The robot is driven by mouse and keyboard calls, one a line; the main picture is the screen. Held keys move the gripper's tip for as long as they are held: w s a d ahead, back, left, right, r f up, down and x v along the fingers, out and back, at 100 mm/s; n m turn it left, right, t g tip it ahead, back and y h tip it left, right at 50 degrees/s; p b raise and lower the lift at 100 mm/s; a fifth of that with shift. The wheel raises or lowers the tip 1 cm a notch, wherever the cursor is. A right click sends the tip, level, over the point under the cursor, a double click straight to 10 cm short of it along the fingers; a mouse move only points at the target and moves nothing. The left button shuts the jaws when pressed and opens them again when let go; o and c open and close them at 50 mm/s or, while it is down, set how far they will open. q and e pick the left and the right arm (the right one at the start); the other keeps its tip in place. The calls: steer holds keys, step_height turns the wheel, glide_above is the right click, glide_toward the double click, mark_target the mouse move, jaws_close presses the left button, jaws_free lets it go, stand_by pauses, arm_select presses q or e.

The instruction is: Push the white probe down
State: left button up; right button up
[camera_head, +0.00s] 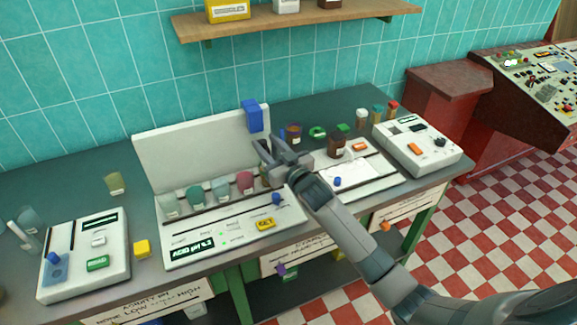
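I cannot pick out a white probe for certain; part of the middle device is hidden behind my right gripper. A blue block (253,116) sits at the top right of the white upright panel (190,150) of the middle device. Several cups stand in a row before the panel, among them a pink one (244,182). My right gripper (266,150) is just below and right of the blue block, in front of the panel's right end. Its two fingers look parted, with nothing seen between them. My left gripper is out of view.
A white device (90,275) stands at the left and another (415,150) at the right. A brown jar (335,144) and small coloured containers stand right of my gripper. A wooden shelf (300,20) hangs above. A red-sided control console (530,90) is at the far right.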

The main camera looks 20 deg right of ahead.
steer(key=s+d+b, duration=0.3)
steer(key=s+b, duration=0.1)
steer(key=s, duration=1.2)
steer(key=shift+s+d, duration=0.15)
steer(key=shift+s, duration=0.15)
